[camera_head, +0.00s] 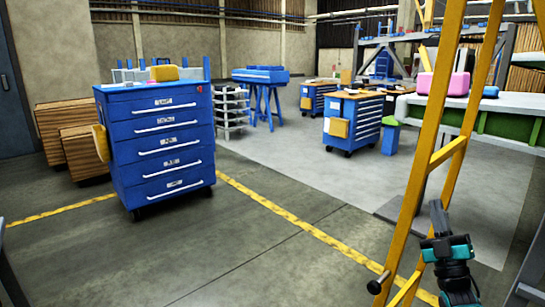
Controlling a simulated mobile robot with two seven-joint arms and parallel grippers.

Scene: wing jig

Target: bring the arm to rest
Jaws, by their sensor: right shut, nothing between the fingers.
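My right gripper (437,215) shows at the lower right, at the end of my dark arm with a teal band. Its fingers point up and are shut with nothing between them. It appears in front of the grey floor, beside the yellow ladder-like frame, and I cannot tell how far apart they are. My left gripper is not in view.
A yellow ladder-like frame (447,152) rises at the right, close to my right arm. A blue drawer cabinet (160,150) on casters stands at the left. A blue cabinet with a wooden top (358,122) stands farther back. The floor (240,245) in the middle is clear.

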